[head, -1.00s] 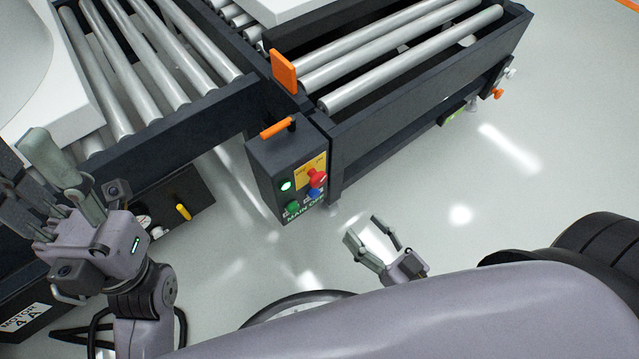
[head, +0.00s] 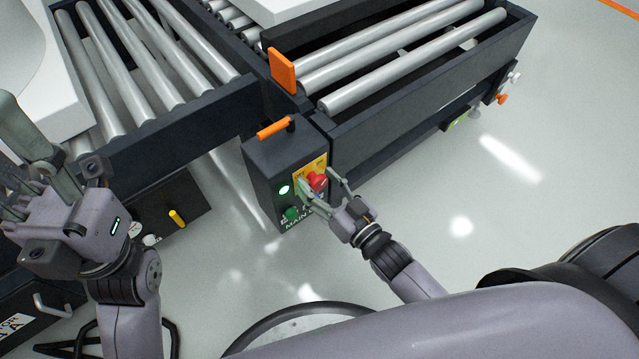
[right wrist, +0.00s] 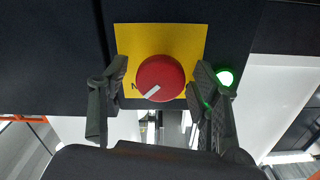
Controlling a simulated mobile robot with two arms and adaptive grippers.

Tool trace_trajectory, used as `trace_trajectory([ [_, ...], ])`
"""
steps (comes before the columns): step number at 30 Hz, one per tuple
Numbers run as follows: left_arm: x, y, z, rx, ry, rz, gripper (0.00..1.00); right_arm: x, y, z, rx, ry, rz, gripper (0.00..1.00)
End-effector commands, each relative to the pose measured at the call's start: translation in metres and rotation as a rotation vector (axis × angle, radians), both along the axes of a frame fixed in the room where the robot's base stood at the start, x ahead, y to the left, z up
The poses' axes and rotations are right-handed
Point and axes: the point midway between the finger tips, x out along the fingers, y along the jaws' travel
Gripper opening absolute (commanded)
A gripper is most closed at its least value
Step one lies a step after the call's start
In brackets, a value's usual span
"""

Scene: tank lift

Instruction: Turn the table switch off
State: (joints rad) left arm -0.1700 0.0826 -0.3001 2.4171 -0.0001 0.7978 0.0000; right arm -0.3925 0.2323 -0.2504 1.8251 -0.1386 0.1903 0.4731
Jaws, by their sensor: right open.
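The table switch is a red round knob (head: 318,181) with a white pointer mark, on a yellow plate on the front of a dark control box (head: 262,172). In the right wrist view the knob (right wrist: 160,78) is large and near the middle, its pointer toward the lower left. My right gripper (head: 317,177) is open, with one finger on each side of the knob. Whether the fingers touch it I cannot tell. My left gripper (head: 28,165) is at the left edge, away from the box, partly cut off; its opening is unclear.
A lit green lamp (head: 284,190) and a green button (head: 291,213) are on the box, with an orange handle (head: 275,128) on top. Roller conveyors (head: 415,60) stand behind it. A yellow lever (head: 177,219) is at left. The floor (head: 520,200) at right is clear.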

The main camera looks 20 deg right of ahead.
Motion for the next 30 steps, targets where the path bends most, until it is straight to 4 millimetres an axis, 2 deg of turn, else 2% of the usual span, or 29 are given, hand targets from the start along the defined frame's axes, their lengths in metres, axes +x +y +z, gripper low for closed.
trace_trajectory([
  [7,-0.0001,-0.0001,0.0005,0.000,-0.001,0.000,0.40,0.0006,0.0003,0.0000,0.000,0.001,0.000,0.57],
  [27,-0.0002,-0.0001,0.0004,0.000,-0.001,-0.001,0.40,0.0002,0.0002,0.0000,-0.001,0.000,0.000,0.13],
  [30,-0.0002,-0.0001,0.0004,0.000,-0.001,-0.001,0.40,0.0002,0.0002,0.0000,-0.001,0.000,0.000,0.09],
])
